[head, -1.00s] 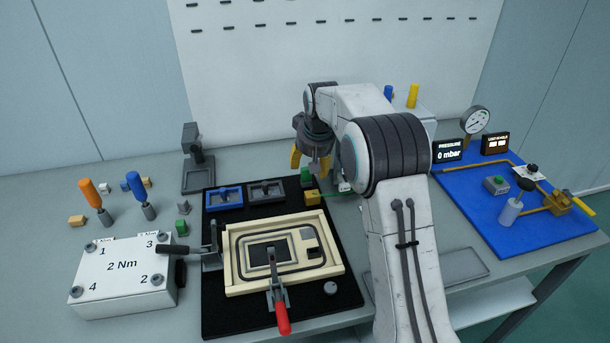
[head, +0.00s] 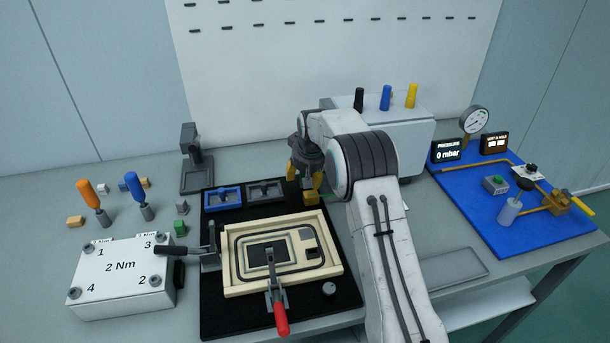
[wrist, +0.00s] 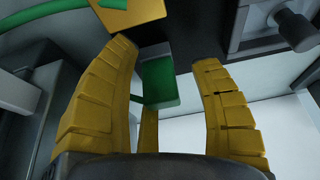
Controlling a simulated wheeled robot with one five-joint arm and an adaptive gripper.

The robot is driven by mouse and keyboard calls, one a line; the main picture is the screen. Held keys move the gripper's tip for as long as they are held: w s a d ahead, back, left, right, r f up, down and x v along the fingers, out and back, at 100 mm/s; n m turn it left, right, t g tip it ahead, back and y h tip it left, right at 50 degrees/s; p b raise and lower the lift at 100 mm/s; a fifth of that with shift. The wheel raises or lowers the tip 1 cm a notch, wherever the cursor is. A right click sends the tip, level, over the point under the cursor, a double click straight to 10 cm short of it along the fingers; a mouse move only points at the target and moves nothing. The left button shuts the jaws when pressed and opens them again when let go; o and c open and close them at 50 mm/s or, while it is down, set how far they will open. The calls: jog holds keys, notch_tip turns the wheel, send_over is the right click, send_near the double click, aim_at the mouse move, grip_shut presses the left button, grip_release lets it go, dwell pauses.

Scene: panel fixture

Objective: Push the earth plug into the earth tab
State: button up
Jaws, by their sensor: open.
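My gripper (head: 304,178) is over the back right of the black mat, pointing down, open. In the wrist view its two yellow fingers (wrist: 165,57) stand either side of a small green block (wrist: 158,82), probably the earth plug. The block lies nearer the left finger, with a gap to the right finger; contact on the left cannot be told. A thin yellow strip (wrist: 148,130) shows beside it. A yellow-orange block (wrist: 130,12) lies just beyond the fingertips, and also shows in the head view (head: 311,198). A green cable (wrist: 50,14) runs nearby. I cannot identify the earth tab.
A cream frame with a red-handled clamp (head: 281,318) lies in front of my gripper. Blue (head: 223,197) and grey (head: 266,190) trays are to its left. A white box (head: 122,279) stands at left, a blue panel (head: 480,215) at right.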

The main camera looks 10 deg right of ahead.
jog(key=shift+c, duration=0.4)
grip_shut()
dwell(0.4)
